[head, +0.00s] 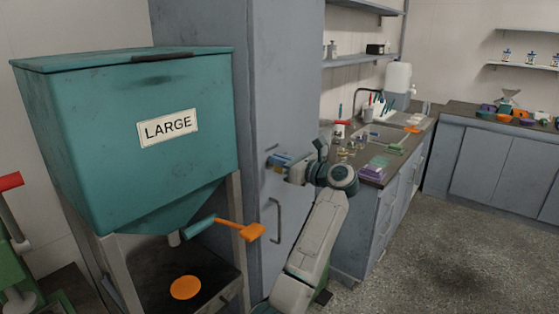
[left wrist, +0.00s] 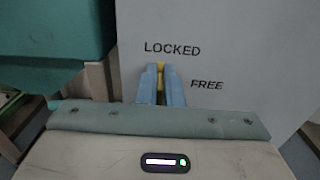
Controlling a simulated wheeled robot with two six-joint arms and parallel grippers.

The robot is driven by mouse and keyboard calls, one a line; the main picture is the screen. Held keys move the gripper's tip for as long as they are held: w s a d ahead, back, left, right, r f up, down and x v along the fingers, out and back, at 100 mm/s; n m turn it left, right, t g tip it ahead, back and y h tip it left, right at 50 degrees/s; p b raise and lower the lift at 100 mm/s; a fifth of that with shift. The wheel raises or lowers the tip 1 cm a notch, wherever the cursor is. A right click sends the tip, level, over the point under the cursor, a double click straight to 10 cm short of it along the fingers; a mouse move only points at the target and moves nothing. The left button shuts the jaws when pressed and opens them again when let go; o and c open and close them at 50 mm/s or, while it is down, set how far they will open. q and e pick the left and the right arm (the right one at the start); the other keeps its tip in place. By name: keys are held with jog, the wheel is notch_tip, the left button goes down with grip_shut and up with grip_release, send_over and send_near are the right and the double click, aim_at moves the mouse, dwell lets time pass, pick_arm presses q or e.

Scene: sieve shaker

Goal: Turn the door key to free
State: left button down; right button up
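The grey cabinet door (head: 282,90) stands in the middle of the head view. It also fills the left wrist view (left wrist: 225,45), where it bears the words LOCKED and FREE. The yellow door key (left wrist: 160,79) shows as a narrow upright strip just below LOCKED, with FREE to its right. My left gripper (head: 278,160) is at the door, above the door handle (head: 276,220). In the left wrist view its blue fingers (left wrist: 161,84) stand close on both sides of the key and appear shut on it. They hide most of the key. My right gripper is not in view.
A teal hopper (head: 100,130) labelled LARGE stands left of the cabinet, with an orange-handled lever (head: 240,229) below it near the door. A counter with a sink (head: 385,132) and small items lies to the right. The floor (head: 430,240) at right is clear.

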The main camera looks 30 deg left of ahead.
pick_arm(q)
jog(key=shift+m, duration=0.3)
jog(key=shift+w+d+f+m+p, duration=0.1)
jog(key=shift+w+f+m+p, duration=0.25)
jog(key=shift+m+p, duration=1.65)
jog(key=shift+w+a+f+m+p, duration=0.15)
jog(key=shift+w+f+m, duration=0.15)
jog(key=shift+m, duration=3.5)
jog(key=shift+w+d+f+m+p, duration=0.25)
jog(key=shift+m+p, duration=0.8)
jog(key=shift+m, duration=1.85)
jog(key=shift+w+a+f, duration=0.1)
jog(key=shift+f, duration=0.05)
jog(key=c, duration=1.6)
grip_release()
